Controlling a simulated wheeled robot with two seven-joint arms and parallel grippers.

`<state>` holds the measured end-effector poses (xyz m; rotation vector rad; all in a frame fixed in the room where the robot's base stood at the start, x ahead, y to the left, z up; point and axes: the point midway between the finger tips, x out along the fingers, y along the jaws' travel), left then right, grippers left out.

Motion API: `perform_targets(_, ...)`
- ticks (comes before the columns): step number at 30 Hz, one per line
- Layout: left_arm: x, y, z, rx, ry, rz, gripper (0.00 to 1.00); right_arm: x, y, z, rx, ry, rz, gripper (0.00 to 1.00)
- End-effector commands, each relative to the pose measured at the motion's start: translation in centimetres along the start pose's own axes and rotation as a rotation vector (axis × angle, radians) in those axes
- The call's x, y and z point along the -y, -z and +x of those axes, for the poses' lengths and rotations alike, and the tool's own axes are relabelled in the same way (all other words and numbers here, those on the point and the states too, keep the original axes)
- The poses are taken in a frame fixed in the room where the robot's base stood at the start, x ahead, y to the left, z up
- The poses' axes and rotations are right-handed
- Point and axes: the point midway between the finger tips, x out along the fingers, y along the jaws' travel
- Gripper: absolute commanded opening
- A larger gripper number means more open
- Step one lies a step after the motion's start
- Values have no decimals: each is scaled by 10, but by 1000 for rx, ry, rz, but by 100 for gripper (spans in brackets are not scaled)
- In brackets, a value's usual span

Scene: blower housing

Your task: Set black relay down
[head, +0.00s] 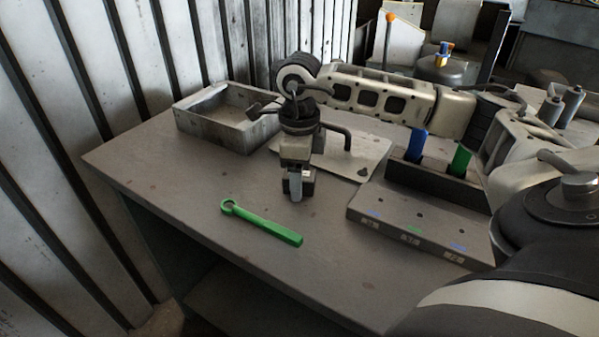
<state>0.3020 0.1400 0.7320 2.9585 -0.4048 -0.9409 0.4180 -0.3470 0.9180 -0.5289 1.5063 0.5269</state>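My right gripper (296,186) points straight down over the middle of the table (190,176), left of the pale plate. A small dark block, the black relay (308,183), is at its fingertips, partly covered by the near finger. The gripper looks shut on it, though the far finger is hidden. The relay is at or just above the tabletop; I cannot tell whether it touches. My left gripper is not in view.
A green wrench-like tool (262,223) lies in front of the gripper. An open grey metal tray (228,117) stands at the back left. A pale plate with a bent handle (349,158) lies behind. A dark rack (436,178) holds blue and green handles at right. The table's left front is clear.

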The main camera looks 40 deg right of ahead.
Motion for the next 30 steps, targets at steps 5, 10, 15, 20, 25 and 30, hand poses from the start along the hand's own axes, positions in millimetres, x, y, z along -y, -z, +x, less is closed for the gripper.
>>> perform_targets(5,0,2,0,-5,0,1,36,0,0,0,0,0,0,62)
perform_targets(10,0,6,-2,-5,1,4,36,0,0,-7,2,0,0,62)
perform_targets(15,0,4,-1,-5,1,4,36,0,-1,-34,5,3,0,62)
perform_targets(20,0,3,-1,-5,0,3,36,0,-1,-70,5,2,-1,62)
perform_targets(25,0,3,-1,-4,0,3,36,0,-1,-102,3,2,-2,62)
perform_targets(30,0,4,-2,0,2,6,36,0,0,-120,1,0,0,62)
